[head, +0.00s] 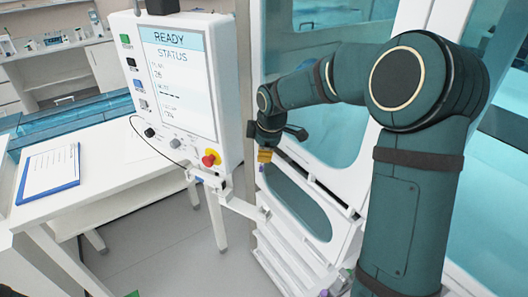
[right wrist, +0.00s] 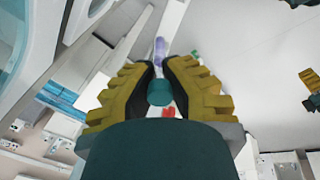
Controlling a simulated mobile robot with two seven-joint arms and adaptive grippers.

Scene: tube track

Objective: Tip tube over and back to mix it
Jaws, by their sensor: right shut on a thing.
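My right gripper (head: 264,155) has yellow fingers and points down in front of the white cabinet, right of the status panel. It is shut on the tube. A small purple part of the tube (head: 262,168) shows just below the fingers; the rest is hidden or too small to make out. In the right wrist view the yellow fingers close in from both sides (right wrist: 162,66), with a pale purple piece beyond their tips. A yellow-fingered gripper, my left one (right wrist: 311,88), is cut off at the right edge of that view; its opening cannot be told.
A white panel (head: 182,85) reading READY stands left of the right gripper, with a red knob (head: 210,159) at its lower edge. A white table (head: 110,165) bears a blue clipboard (head: 48,173). The white cabinet (head: 340,175) is close behind the gripper. Grey floor shows below.

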